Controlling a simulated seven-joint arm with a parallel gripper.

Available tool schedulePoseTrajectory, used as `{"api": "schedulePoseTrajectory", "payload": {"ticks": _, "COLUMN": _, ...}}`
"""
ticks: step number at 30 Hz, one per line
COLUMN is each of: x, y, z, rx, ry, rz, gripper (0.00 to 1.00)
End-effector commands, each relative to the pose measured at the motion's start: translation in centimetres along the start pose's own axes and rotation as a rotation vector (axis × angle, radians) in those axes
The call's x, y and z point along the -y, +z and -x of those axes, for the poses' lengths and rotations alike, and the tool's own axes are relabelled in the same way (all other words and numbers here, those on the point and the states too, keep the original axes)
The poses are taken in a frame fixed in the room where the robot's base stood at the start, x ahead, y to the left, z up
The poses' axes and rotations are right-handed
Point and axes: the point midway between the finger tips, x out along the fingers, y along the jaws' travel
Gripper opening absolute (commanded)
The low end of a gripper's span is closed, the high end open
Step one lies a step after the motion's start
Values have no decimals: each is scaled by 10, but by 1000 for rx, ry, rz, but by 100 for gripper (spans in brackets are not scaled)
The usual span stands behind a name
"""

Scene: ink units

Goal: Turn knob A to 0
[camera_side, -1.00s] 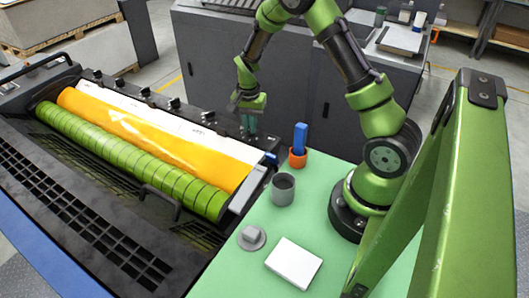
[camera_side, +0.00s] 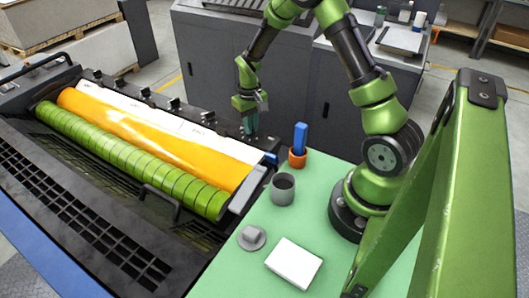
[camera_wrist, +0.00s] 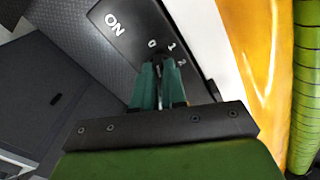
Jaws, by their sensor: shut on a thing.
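My gripper (camera_side: 250,130) points down at the near right end of the press's knob rail. In the wrist view, its two teal fingers (camera_wrist: 158,80) are close together, shut on a knob on the black panel (camera_wrist: 125,28). The fingers hide nearly all of the knob, so its pointer cannot be seen. The white marks 0, 1 and 2 curve around just beyond the fingertips, and the word ON stands further left. No letter A is readable here.
Several other black knobs, such as one (camera_side: 175,103), line the rail to the left. Ink rollers, orange (camera_side: 150,130) and green (camera_side: 130,160), lie in front. On the green table (camera_side: 225,275) stand an orange cup (camera_side: 297,160) with a blue item, a grey cup (camera_side: 283,190) and a white block (camera_side: 294,263).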

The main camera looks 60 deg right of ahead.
Motion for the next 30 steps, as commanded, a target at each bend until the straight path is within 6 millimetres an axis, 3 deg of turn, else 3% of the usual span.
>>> {"api": "schedulePoseTrajectory", "payload": {"ticks": 10, "x": 0, "y": 0, "z": 1, "rx": 1, "ry": -1, "rz": 139, "gripper": 0}}
{"api": "schedulePoseTrajectory", "payload": {"ticks": 26, "x": 0, "y": 0, "z": 1, "rx": 1, "ry": 0, "rz": 166, "gripper": 0}}
{"api": "schedulePoseTrajectory", "payload": {"ticks": 27, "x": 0, "y": 0, "z": 1, "rx": 1, "ry": 0, "rz": 166, "gripper": 13}}
{"api": "schedulePoseTrajectory", "payload": {"ticks": 30, "x": 0, "y": 0, "z": 1, "rx": 1, "ry": 0, "rz": 166, "gripper": 28}}
